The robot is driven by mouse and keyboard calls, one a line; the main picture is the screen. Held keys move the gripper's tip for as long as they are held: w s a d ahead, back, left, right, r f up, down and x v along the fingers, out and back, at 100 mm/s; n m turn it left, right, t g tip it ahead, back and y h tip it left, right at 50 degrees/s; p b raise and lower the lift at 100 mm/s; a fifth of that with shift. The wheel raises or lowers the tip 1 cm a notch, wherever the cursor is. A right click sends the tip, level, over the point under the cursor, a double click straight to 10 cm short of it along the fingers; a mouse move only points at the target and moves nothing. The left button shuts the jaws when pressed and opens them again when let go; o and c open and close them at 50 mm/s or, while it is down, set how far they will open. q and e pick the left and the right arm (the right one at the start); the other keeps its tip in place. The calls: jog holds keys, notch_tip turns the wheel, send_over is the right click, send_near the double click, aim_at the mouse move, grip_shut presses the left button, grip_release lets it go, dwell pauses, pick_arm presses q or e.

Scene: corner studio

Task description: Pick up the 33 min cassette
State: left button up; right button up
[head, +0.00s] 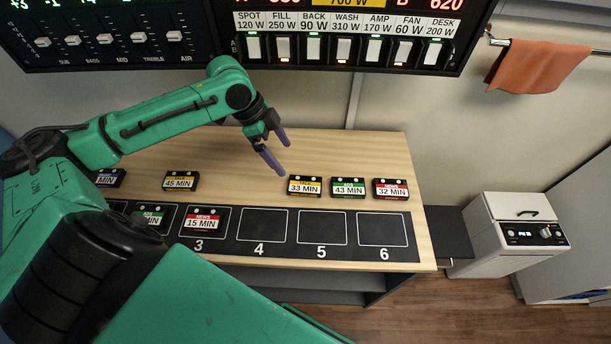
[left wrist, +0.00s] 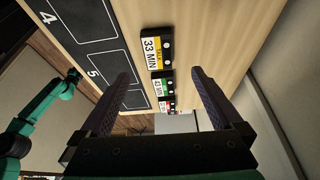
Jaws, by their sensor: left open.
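The 33 min cassette (head: 304,186) is black with a yellow-topped white label. It lies on the wooden table behind the numbered strip, left of the 43 min cassette (head: 347,188) and the 32 min cassette (head: 391,189). My left gripper (head: 283,156) is open and empty, just behind and left of the 33 min cassette, apart from it. In the left wrist view the 33 min cassette (left wrist: 155,48) shows beyond and between the two open fingers (left wrist: 161,73), with the other two cassettes farther along. My right gripper does not show.
The black strip (head: 322,256) has numbered slots; 4, 5 and 6 are empty. The 15 min cassette (head: 202,221) lies in slot 3. A 45 min cassette (head: 180,181) lies at the back left. Control panels (head: 345,42) overhang the table's back. A white cabinet (head: 515,230) stands right.

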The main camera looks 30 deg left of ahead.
pick_arm(q)
send_near(304, 184)
jog(key=x, duration=0.2)
jog(key=shift+s+d+f, duration=0.1)
jog(key=shift+s+f, duration=0.15)
jog(key=x, duration=0.1)
jog(key=p+x, duration=0.1)
jog(key=x, duration=0.3)
jog(key=shift+w+d+f, duration=0.15)
jog(key=shift+w, duration=0.25)
jog(key=shift+d+f, duration=0.15)
jog(key=shift+f, duration=0.2)
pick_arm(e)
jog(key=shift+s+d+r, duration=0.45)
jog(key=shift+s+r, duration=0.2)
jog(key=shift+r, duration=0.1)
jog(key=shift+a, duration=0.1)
pick_arm(q)
jog(key=shift+f+p, duration=0.1)
jog(key=shift+p, duration=0.25)
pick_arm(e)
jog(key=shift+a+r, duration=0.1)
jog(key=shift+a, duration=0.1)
pick_arm(q)
jog(key=c, duration=1.4)
